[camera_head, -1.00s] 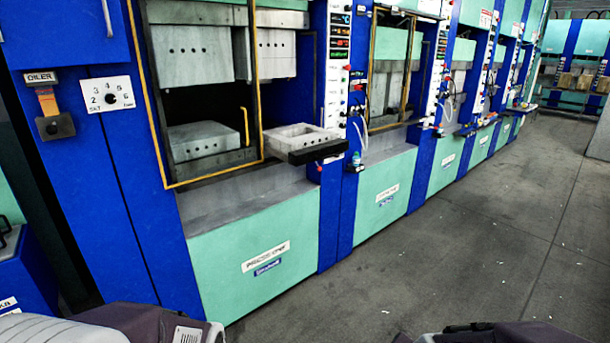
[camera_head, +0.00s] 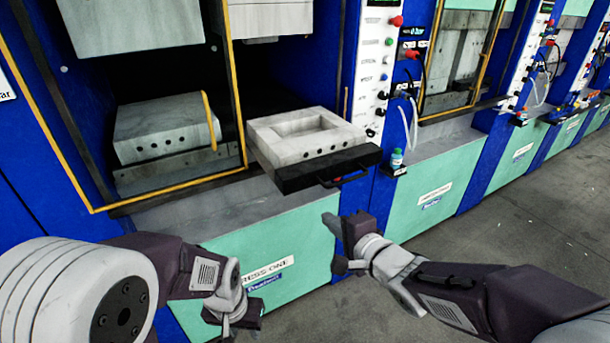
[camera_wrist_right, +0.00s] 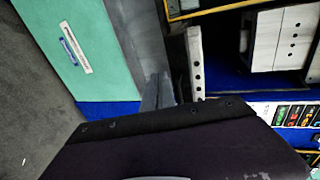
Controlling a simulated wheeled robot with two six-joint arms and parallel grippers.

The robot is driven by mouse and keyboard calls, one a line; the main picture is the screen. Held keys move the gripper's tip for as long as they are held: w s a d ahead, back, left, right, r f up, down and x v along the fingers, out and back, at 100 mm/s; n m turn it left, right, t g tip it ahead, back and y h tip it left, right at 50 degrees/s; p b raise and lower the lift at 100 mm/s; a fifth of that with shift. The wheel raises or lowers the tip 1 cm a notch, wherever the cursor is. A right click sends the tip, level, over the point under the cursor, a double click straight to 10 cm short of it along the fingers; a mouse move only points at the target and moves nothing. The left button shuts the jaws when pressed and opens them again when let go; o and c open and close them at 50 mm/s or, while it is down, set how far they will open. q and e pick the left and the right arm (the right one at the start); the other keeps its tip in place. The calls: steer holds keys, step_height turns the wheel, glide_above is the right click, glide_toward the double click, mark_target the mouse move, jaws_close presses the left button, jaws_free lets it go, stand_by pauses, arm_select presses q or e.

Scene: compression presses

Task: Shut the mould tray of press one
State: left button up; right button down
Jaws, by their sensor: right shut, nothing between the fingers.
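The mould tray (camera_head: 262,140) of press one is pulled out toward me. It is a pale grey block with a square recess and a row of holes, on a black front bar (camera_head: 300,178) with a handle (camera_head: 345,179). Its holed side also shows in the right wrist view (camera_wrist_right: 196,62). My right gripper (camera_head: 331,222) is shut and empty, below and in front of the handle, apart from it. Its fingers show together in the right wrist view (camera_wrist_right: 157,90). My left gripper (camera_head: 240,308) hangs low before the green panel, away from the tray; its jaws are unclear.
Press one's green panel (camera_head: 310,225) and grey ledge (camera_head: 190,212) lie below the tray. A yellow-edged frame (camera_head: 238,110) stands left of it. A blue column with a control panel (camera_head: 378,60) and a small bottle (camera_head: 396,158) stand to the right. Floor at lower right is clear.

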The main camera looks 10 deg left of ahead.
arm_select(q)
steer(key=shift+s+d+r, duration=0.1)
steer(key=shift+s+r, duration=0.05)
steer(key=shift+r, duration=0.2)
arm_select(e)
steer(key=a+r+x, duration=0.1)
steer(key=a+x, duration=0.1)
steer(key=x, duration=1.1)
steer(key=shift+s+a+r+y, duration=0.2)
steer(key=shift+s+r+y, duration=0.05)
steer(key=shift+y, duration=0.05)
arm_select(q)
steer(key=shift+r+p, duration=0.1)
steer(key=shift+p, duration=0.2)
